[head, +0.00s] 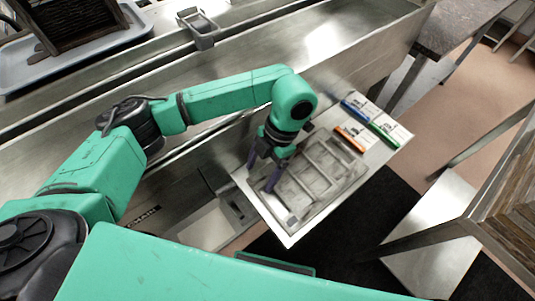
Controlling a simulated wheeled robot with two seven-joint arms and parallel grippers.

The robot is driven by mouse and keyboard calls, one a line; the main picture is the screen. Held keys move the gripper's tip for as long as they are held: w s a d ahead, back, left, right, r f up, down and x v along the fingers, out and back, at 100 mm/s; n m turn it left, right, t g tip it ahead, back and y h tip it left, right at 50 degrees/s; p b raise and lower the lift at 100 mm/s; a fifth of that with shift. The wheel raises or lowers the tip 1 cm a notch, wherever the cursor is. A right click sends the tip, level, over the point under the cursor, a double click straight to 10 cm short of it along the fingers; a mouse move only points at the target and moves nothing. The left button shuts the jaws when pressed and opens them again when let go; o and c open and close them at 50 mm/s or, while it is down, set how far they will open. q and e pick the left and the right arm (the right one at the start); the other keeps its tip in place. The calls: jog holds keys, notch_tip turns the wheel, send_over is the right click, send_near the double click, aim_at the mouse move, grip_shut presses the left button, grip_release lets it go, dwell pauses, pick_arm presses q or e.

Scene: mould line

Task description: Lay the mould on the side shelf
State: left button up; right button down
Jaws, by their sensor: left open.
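The grey mould (315,177), a tray-like frame with several compartments, lies flat on the pale side shelf (290,231). My left gripper (261,178) is over the mould's left end with its two dark fingers pointing down and apart. The gripper is open. Whether the fingertips touch the mould or the shelf I cannot tell. The arm and wrist hide part of the mould's far left edge. My right gripper is not in view.
Coloured markers lie at the shelf's far end: blue (355,111), green (385,135) and orange (349,140), beside white cards. A long metal trough (330,40) runs behind the shelf. A dark crate (75,22) sits on a grey tray (120,42) at upper left.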

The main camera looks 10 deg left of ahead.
pick_arm(q)
jog(key=v, duration=1)
